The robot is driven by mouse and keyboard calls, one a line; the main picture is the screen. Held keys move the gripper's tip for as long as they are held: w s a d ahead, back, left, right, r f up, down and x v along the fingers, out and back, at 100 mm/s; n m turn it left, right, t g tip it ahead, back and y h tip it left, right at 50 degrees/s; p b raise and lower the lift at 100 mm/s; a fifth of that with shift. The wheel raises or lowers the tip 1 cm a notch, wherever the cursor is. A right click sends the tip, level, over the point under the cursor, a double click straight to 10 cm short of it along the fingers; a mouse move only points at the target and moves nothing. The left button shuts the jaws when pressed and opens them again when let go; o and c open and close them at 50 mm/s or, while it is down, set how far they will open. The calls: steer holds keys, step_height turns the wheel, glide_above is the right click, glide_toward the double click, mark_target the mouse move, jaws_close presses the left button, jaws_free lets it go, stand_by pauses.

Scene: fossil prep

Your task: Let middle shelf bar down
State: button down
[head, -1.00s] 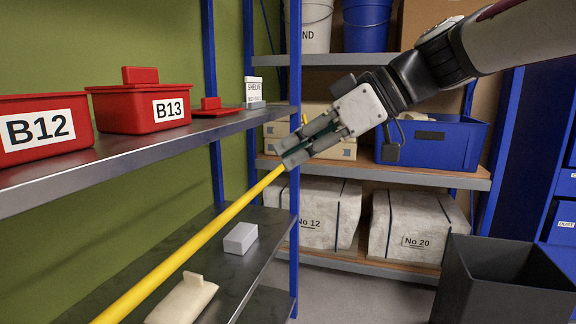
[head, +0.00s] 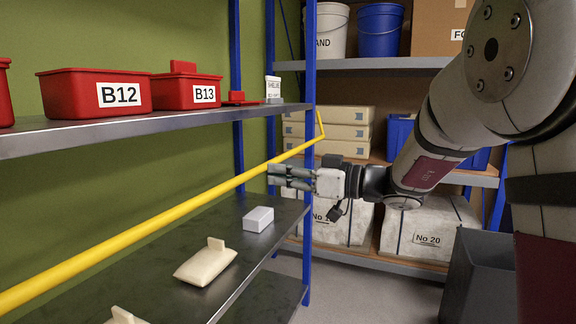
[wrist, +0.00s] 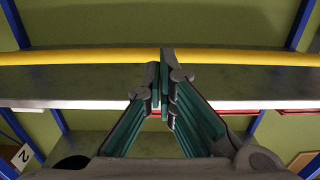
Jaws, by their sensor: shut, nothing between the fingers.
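The yellow bar (head: 150,238) runs along the front of the shelving, from the lower left to a bent end at the blue post. It passes between the upper shelf with red bins and the shelf below. My gripper (head: 270,176) is shut and empty, with its fingertips close to the bar near its far end. In the wrist view the bar (wrist: 80,57) crosses level behind my shut fingertips (wrist: 165,58). I cannot tell whether they touch it.
Red bins B12 (head: 95,94) and B13 (head: 187,92) stand on the upper shelf (head: 150,127). A blue post (head: 310,70) is beside my gripper. Wrapped blocks (head: 430,225) lie on the back rack. A dark bin (head: 480,280) stands on the floor at right.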

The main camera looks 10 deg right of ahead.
steer(key=shift+w+a+f+t+y, duration=0.4)
steer(key=shift+a+f+y, duration=0.05)
steer(key=shift+a+y, duration=0.1)
steer(key=shift+w+a+f+t+y, duration=0.35)
steer(key=shift+a+f+t+y, duration=0.05)
steer(key=shift+a+y, duration=0.15)
